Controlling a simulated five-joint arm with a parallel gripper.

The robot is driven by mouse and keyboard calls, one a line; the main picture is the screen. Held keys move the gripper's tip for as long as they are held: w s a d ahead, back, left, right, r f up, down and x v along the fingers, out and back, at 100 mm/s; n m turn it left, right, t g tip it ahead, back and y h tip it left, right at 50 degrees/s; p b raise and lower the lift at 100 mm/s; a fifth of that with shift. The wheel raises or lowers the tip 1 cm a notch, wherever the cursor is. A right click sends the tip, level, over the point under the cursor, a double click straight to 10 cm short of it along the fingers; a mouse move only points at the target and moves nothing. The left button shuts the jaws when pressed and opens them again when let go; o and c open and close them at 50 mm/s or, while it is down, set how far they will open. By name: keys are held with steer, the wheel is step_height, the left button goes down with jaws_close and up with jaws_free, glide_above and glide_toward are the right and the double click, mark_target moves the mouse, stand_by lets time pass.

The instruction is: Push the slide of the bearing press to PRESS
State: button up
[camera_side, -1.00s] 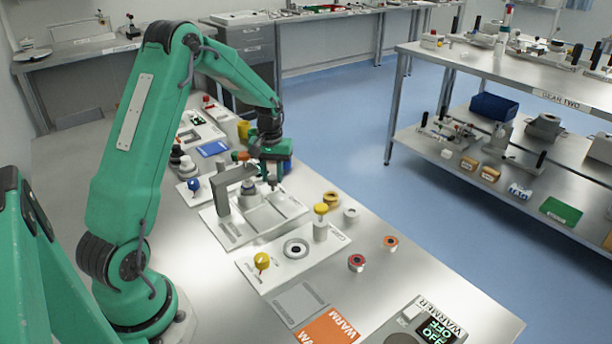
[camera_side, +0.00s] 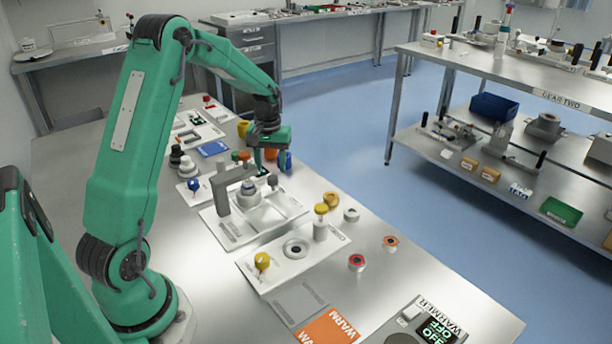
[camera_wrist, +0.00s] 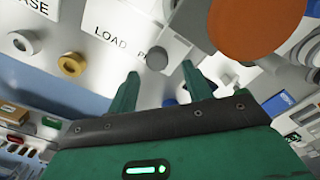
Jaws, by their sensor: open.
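The bearing press has a grey gantry (camera_side: 222,192) on a white base plate (camera_side: 232,228). A pale rounded part (camera_side: 248,188) sits under the gantry, beside its arm. My gripper (camera_side: 265,172) is just behind the press, at its far side, with its fingers pointing down. In the wrist view my gripper (camera_wrist: 158,74) is open. A dark grey round knob (camera_wrist: 155,66) shows between and a little beyond the fingertips. The white surface beside it bears the word LOAD and a partly hidden word starting with P. I cannot tell whether a finger touches the knob.
A large orange round thing (camera_wrist: 245,22) is close beside the gripper in the wrist view. A blue knob (camera_side: 193,185) stands left of the press. A yellow-topped post (camera_side: 321,210), rings and the warmer (camera_side: 428,325) stand on the nearer bench.

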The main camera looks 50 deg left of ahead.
steer(key=shift+r, duration=2.25)
steer(key=shift+d+r, duration=0.15)
steer(key=shift+r, duration=0.05)
steer(key=s+d+r+m+t, duration=0.1)
steer(key=s+d+r+m, duration=0.1)
steer(key=s+d+r, duration=0.35)
steer(key=s+d+r+m+t, duration=0.2)
steer(key=d+r, duration=0.4)
steer(key=d, duration=0.2)
steer(key=s+d+m+t, duration=0.2)
steer(key=s+d+m, duration=0.3)
steer(key=s+d, duration=0.4)
steer(key=s, duration=0.4)
steer(key=shift+r+t, duration=0.25)
steer(key=shift+t, duration=0.05)
